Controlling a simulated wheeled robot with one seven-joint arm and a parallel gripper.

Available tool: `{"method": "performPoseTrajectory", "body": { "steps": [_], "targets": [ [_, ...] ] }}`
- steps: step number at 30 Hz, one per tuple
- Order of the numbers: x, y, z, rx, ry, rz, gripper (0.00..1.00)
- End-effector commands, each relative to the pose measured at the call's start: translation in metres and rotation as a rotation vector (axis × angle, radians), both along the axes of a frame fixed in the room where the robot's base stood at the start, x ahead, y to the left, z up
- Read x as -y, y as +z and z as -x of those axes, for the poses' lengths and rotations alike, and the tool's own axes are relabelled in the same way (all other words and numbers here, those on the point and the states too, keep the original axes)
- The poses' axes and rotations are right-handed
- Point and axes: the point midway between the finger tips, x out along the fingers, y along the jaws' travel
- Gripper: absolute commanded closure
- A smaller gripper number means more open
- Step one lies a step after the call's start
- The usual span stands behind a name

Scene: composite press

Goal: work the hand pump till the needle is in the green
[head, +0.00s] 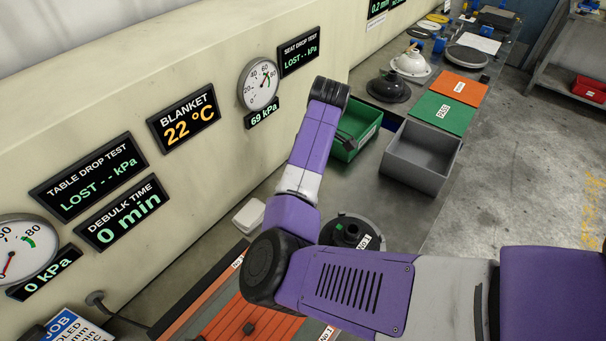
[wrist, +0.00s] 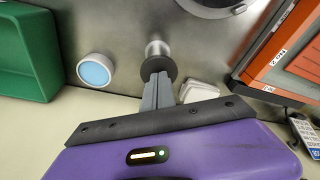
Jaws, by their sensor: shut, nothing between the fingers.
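In the wrist view, my gripper's fingers (wrist: 159,88) are shut and empty. Their tips are at the round black knob (wrist: 158,67) of what looks like the hand pump, with a bright metal shaft (wrist: 157,48) beyond it. I cannot tell whether they touch. In the head view my arm hides the pump and gripper. A round gauge (head: 258,84) on the cream wall has a green band at its upper right; its display (head: 263,116) reads 69 kPa. Its needle points up and right, near the band; whether inside is too small to tell. Another gauge (head: 22,250) reads 0 kPa.
A green bin (head: 356,131) and a grey bin (head: 421,155) stand right of my arm. A dark round fitting (head: 352,232) lies close beside it. An orange-edged bed (head: 235,312) is at the front. A blue-faced disc (wrist: 95,70) sits beside the knob.

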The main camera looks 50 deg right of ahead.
Motion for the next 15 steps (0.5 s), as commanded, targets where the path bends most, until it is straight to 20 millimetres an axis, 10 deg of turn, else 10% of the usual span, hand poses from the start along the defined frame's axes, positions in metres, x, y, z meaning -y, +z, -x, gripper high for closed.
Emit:
{"method": "performPoseTrajectory", "body": {
  "steps": [15],
  "targets": [
    [0.001, 0.024, 0.002, -0.004, -0.003, 0.001, 1.0]
  ]
}}
